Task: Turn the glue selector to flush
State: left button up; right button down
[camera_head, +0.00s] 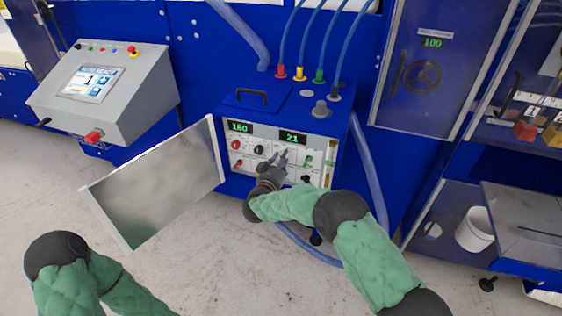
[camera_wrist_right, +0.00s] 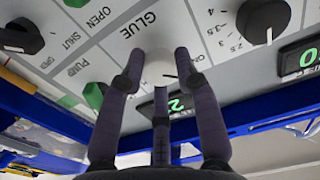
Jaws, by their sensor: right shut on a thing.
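The glue selector (camera_wrist_right: 158,67) is a pale round knob with a short dark mark, beside the word GLUE on the grey panel (camera_wrist_right: 205,85). My right gripper (camera_wrist_right: 160,60) has its dark fingers closed around the knob. In the head view, my right gripper (camera_head: 279,158) is at the front panel of the blue control box (camera_head: 345,122), hiding the knob and its position labels. I cannot read the selector's setting. My left arm shows at the bottom left of the head view, but its gripper is out of the picture.
The box's open metal door (camera_head: 160,185) stands left of my right arm. A blue hose (camera_head: 372,180) hangs at the right.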

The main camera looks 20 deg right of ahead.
jog(key=shift+a+f+m+b, duration=0.1)
jog(key=shift+m+b, duration=3.1)
jog(key=shift+m, duration=2.1)
jog(key=shift+a+f+m+b, duration=0.1)
jog(key=shift+m+b, duration=3.05)
jog(key=shift+m, duration=2.15)
jog(key=shift+r+m, duration=0.1)
jog(key=shift+m, duration=0.2)
jog(key=c, duration=0.9)
grip_release()
jog(key=shift+d, duration=0.1)
jog(key=v, duration=1.2)
